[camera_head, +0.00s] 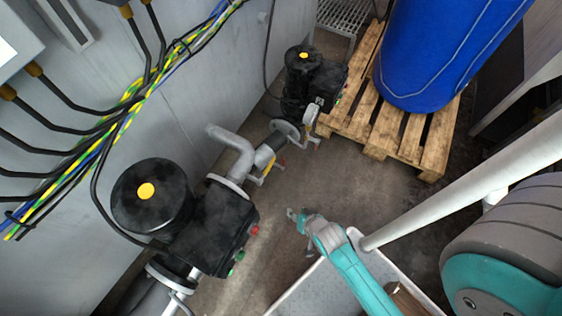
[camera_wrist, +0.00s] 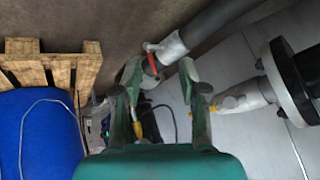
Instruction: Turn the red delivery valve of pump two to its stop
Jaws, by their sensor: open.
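A red valve lever (camera_wrist: 152,63) sits on a grey pipe fitting (camera_wrist: 168,48) in the wrist view, just ahead of my fingertips. In the head view a small red handle (camera_head: 281,162) shows on the pipework between the two pumps. My gripper (camera_wrist: 161,76) is open, with its fingers spread to either side of the lever's line; I cannot tell whether they touch it. In the head view my gripper (camera_head: 297,215) is below and right of the red handle. The nearer pump (camera_head: 150,200) and farther pump (camera_head: 303,82) are black with yellow caps; no numbers are legible.
A yellow handle (camera_head: 268,173) is close to the red one; another yellow part (camera_wrist: 228,102) lies right of my fingers. A wooden pallet (camera_head: 384,125) bears a blue drum (camera_head: 440,50). Cables (camera_head: 130,100) run along the grey wall. Open floor lies between pumps and pallet.

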